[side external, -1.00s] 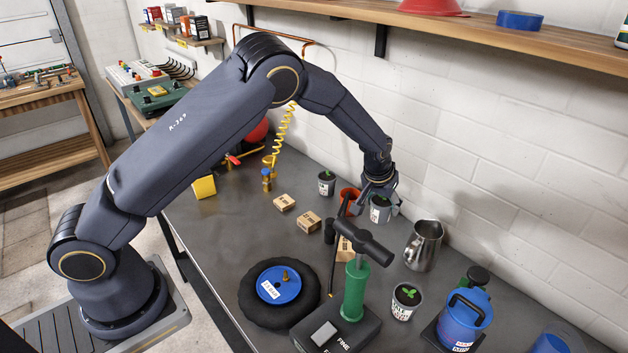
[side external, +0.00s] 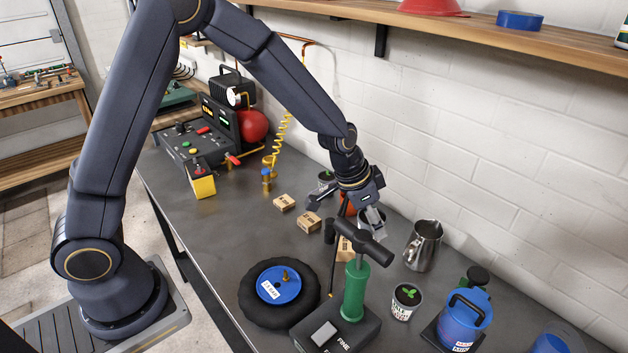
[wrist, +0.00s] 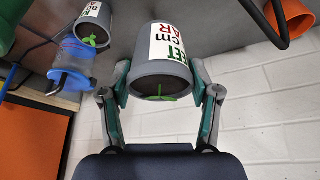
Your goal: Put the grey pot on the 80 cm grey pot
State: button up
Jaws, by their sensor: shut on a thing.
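A grey pot with a white label and a green sprout (wrist: 158,68) is between my fingers in the wrist view, and my gripper (wrist: 163,92) is shut on it. In the side view my gripper (side external: 352,203) partly hides this pot (side external: 374,224); I cannot tell whether it touches the bench. Another grey pot with a label and sprout (side external: 406,298) stands upright at the front right; one like it shows at the upper left of the wrist view (wrist: 94,18). A third small pot (side external: 326,177) stands farther back.
A steel pitcher (side external: 423,246) stands right of the held pot. A green hand pump (side external: 354,290) rises between my gripper and the front, with a black wheel (side external: 258,310) to its left. Small cardboard boxes (side external: 308,222) and an orange pot (side external: 347,208) are near. A blue jug (side external: 467,318) stands at right.

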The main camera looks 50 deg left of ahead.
jog(key=s+d+r+m+g+h, duration=0.15)
jog(key=d+r+m, duration=0.25)
jog(key=d+m, duration=0.7)
jog(key=n, duration=0.3)
send_over(408, 295)
jog(key=shift+g+h, duration=0.35)
jog(key=shift+f, duration=5)
jog(key=shift+f, duration=0.15)
jog(key=o, duration=1.2)
jog(key=shift+o, duration=0.2)
jog(key=v, duration=1.2)
